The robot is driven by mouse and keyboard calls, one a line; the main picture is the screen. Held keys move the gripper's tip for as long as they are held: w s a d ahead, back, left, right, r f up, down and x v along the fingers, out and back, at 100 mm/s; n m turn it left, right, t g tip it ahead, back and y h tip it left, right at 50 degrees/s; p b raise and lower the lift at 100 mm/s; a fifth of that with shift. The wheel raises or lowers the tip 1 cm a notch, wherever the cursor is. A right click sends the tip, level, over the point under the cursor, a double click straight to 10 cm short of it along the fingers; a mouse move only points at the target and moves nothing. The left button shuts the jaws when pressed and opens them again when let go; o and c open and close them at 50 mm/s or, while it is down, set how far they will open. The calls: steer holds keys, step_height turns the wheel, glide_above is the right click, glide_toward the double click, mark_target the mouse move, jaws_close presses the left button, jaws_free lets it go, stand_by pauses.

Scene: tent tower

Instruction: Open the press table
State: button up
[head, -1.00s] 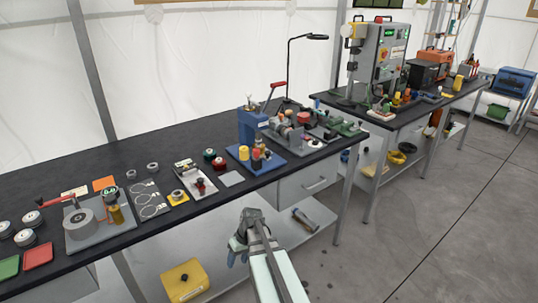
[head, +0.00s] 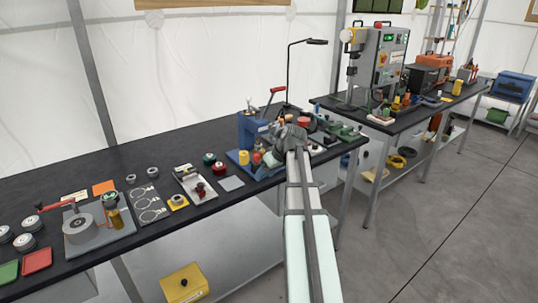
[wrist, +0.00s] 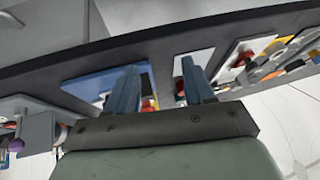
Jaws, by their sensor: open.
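The press table is the long dark-topped bench (head: 120,165) with a blue press (head: 248,130) on it. My gripper (head: 288,135) appears over the bench's right part, in front of the press and its blue base plate (head: 240,160). In the wrist view my gripper (wrist: 161,66) is open, with nothing between its two fingers. Beyond the fingertips lie the bench's dark edge (wrist: 180,40) and the blue plate (wrist: 90,85). A grey drawer-like front (wrist: 70,20) shows at the upper left of the wrist view. In the head view my arm hides most of that area.
Small parts and fixtures crowd the bench top, including a red tray (head: 38,260) and a grey fixture (head: 80,230). A yellow box (head: 184,283) is on the lower shelf. A second bench (head: 400,125) stands at the right. The floor at right is clear.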

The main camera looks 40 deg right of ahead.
steer(key=w+d+r+n+g+h, duration=0.1)
steer(key=w+d+r, duration=0.3)
steer(key=d+r, duration=0.2)
steer(key=w+d+r+n, duration=0.1)
steer(key=w+d+r, duration=0.2)
steer(key=d+r, duration=0.25)
steer(key=shift+g, duration=0.3)
steer(key=x, duration=1.3)
steer(key=shift+w+d+f, duration=0.1)
steer(key=shift+w+f, duration=0.15)
steer(key=shift+f, duration=0.1)
jaws_close()
